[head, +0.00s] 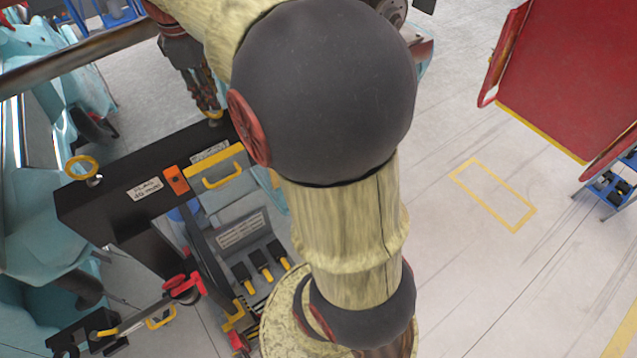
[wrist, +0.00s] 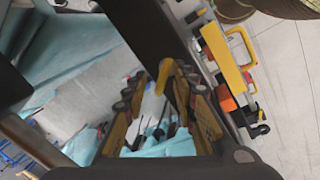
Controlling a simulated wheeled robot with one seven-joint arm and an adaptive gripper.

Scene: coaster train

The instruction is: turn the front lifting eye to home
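Two yellow ring-shaped lifting eyes show on the black beam (head: 110,200). One eye (head: 82,167) stands on the beam's left end on a small metal base. The other eye (head: 214,117) is at the beam's far right end, partly hidden just below my gripper (head: 207,98). In the wrist view this yellow eye (wrist: 166,74) appears nearly edge-on between my two finger tips, with gaps visible on both sides. My fingers are spread and I see no clear contact. Which eye is the front one I cannot tell from the pictures.
A yellow handle (head: 222,170) and an orange block (head: 175,180) sit on the beam. Below are black pedals with yellow tips (head: 262,262) and a red-jointed lever (head: 183,287). Teal train bodies (head: 40,220) stand at left. Open floor (head: 490,270) lies at right.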

